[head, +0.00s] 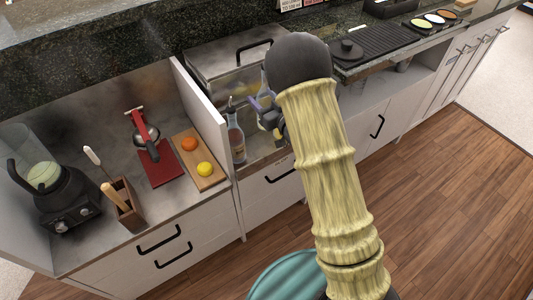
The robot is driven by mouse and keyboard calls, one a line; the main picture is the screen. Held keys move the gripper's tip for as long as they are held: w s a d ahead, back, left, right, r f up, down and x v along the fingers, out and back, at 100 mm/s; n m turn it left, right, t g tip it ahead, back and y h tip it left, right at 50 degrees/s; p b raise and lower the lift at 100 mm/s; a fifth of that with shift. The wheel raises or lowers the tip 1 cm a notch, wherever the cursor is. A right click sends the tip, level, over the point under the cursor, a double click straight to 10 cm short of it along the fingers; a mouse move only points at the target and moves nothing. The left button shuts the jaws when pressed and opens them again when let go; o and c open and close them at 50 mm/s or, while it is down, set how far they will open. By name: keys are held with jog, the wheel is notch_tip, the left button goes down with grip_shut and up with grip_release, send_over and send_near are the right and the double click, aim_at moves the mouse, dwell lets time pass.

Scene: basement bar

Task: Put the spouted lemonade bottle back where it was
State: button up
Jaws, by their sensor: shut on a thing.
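The spouted lemonade bottle (237,146) is clear, with a dark spout and pinkish-brown contents low down. It is upright or nearly so, just right of the white divider panel. My gripper (252,106) is beside its upper part, on the right, and is shut on it. The contact between fingers and bottle is small and hard to make out. I cannot tell whether the bottle's base rests on the counter. My arm hides the area right of the gripper.
The white divider (203,115) stands close left of the bottle.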

jog(key=a+f+n+g+y+b, duration=0.1)
jog(key=b, duration=0.2)
jog(key=shift+w+b, duration=0.2)
jog(key=shift+b, duration=0.2)
jog(key=shift+r+n+g+y+b, duration=0.1)
jog(key=shift+n+g+y+b, duration=0.2)
jog(key=shift+y+b, duration=0.1)
jog(key=shift+w, duration=0.2)
jog(key=shift+f, duration=0.3)
jog(key=f, duration=0.2)
jog(key=f+b, duration=0.1)
jog(key=f, duration=0.2)
jog(key=shift+s+a+f, duration=0.2)
jog(key=shift+a+f, duration=0.05)
jog(key=shift+f, duration=0.05)
jog(key=shift+d+r, duration=0.1)
jog(key=shift+d, duration=0.05)
jog(key=shift+f+b, duration=0.6)
jog(key=shift+f, duration=1.3)
jog(key=shift+f, duration=0.1)
